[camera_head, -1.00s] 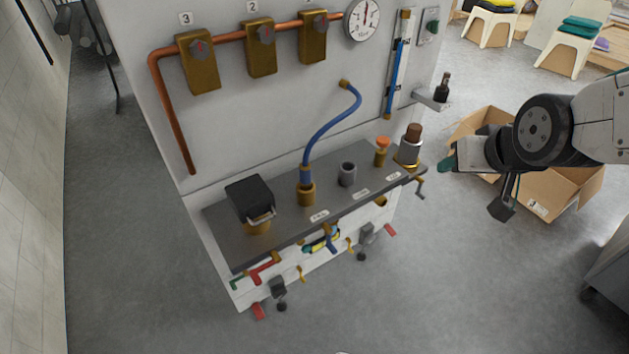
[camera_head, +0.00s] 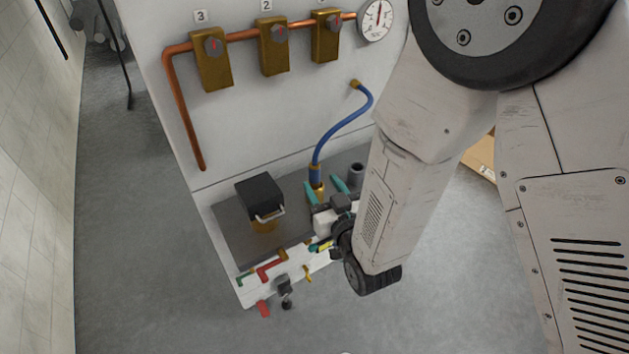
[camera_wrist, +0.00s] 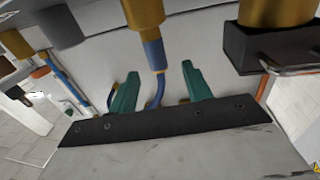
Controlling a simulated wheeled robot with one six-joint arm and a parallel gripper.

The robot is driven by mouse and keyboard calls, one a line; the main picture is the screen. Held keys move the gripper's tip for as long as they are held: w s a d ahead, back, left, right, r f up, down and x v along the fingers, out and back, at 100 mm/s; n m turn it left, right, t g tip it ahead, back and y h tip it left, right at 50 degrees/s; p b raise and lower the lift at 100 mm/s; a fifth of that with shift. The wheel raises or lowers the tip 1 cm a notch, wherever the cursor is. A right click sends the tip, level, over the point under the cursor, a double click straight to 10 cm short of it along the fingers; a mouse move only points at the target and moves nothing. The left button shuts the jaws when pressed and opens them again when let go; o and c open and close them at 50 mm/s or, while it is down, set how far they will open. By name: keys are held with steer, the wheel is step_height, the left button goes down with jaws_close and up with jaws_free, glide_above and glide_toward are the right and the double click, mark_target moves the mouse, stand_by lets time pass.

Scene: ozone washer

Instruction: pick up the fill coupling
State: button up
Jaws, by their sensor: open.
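The fill coupling (camera_head: 315,174) is a blue and brass fitting at the lower end of a blue hose (camera_head: 344,127). It stands upright on a brass port on the grey bench top. My gripper (camera_head: 326,186) is open, its two teal fingers spread at the coupling's front. In the wrist view, which looks upside down, the coupling (camera_wrist: 152,54) appears between and just beyond the fingertips of my gripper (camera_wrist: 159,70). Neither finger visibly touches it. I cannot tell whether the fingertips reach around it. The port's lower part is partly hidden by my gripper.
A black clamp box (camera_head: 260,195) on a brass base stands left of the coupling. A grey cup-like port (camera_head: 356,172) stands close to the right. Copper pipe and brass valves (camera_head: 272,48) are on the wall panel above. My arm hides the bench's right end.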

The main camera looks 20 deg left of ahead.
mark_target(317, 173)
steer(key=x, duration=0.6)
steer(key=shift+w+r, duration=0.15)
steer(key=shift+w, duration=0.15)
jaws_close()
